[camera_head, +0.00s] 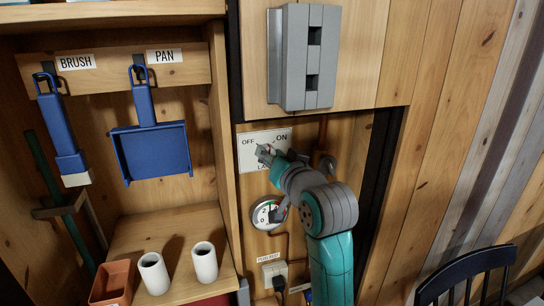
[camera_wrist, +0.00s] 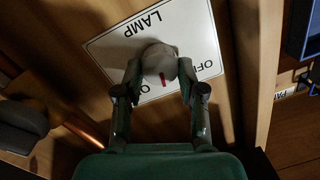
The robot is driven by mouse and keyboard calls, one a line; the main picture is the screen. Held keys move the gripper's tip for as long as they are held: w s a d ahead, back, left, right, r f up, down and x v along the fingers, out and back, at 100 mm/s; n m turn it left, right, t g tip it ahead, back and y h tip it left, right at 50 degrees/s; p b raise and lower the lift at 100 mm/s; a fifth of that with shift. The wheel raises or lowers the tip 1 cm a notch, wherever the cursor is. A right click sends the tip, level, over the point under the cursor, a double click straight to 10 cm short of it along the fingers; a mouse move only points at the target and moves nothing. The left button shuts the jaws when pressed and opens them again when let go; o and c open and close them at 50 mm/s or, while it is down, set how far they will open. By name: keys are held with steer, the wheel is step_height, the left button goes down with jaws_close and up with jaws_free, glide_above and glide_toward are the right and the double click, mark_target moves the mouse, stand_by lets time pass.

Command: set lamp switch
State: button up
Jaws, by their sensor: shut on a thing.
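The lamp switch plate (camera_head: 250,139) is a white panel on the pine wall, marked OFF at left and ON at right. The plate also shows upside down in the wrist view (camera_wrist: 110,48), with the word LAMP. A round grey knob (camera_wrist: 158,60) with a red mark sits on it. In the wrist view the red mark points down, closer to the ON lettering than to OFF. My gripper (camera_wrist: 160,75) is shut on the knob, one finger on each side. In the head view my gripper (camera_head: 272,153) covers the knob and part of the plate.
A round gauge (camera_head: 267,214) and a socket with a black plug (camera_head: 275,272) are below. A grey box (camera_head: 308,57) juts out above. At left hang a blue brush (camera_head: 61,130) and pan (camera_head: 150,150). A dark chair (camera_head: 465,270) stands at lower right.

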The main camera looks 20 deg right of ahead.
steer(key=n, duration=0.6)
steer(key=n+h, duration=0.1)
steer(key=n, duration=0.3)
steer(key=shift+a, duration=0.25)
steer(key=shift+n, duration=0.3)
steer(key=o, duration=1.1)
steer(key=shift+o, duration=0.2)
steer(key=shift+s, duration=0.1)
steer(key=s, duration=0.7)
steer(key=shift+s+r, duration=0.15)
steer(key=shift+r, duration=0.2)
